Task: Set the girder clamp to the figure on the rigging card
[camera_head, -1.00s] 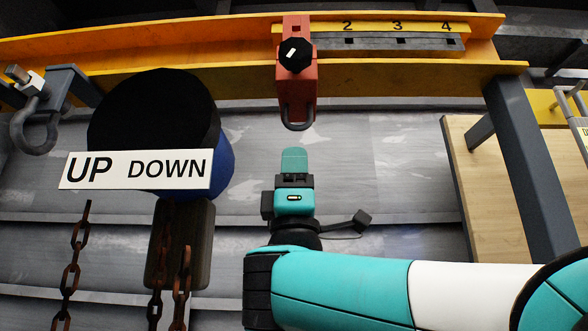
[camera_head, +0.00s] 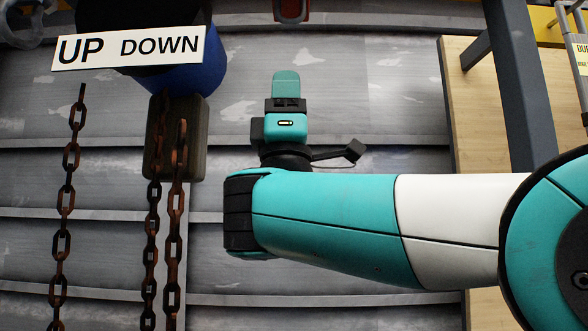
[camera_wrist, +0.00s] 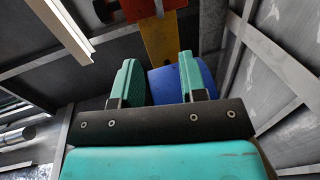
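The red girder clamp is mostly out of the head view; only the bottom of its dark loop (camera_head: 291,12) shows at the top edge. In the wrist view the clamp's red body (camera_wrist: 140,8) shows at the top, with a black knob (camera_wrist: 106,10) beside it. Its scale figures are not visible now. My gripper (camera_head: 286,78) points up below the loop, apart from it. In the wrist view my gripper (camera_wrist: 157,75) has its two green fingers apart with nothing held between them. A partly cut-off card (camera_head: 581,52) hangs at the right edge; its text is unreadable.
A blue hoist drum (camera_head: 190,80) with an UP DOWN sign (camera_head: 130,47) and rusty chains (camera_head: 68,180) hangs at the left. A grey post (camera_head: 520,90) and wooden board (camera_head: 475,110) stand at the right. The yellow girder (camera_wrist: 160,42) shows in the wrist view.

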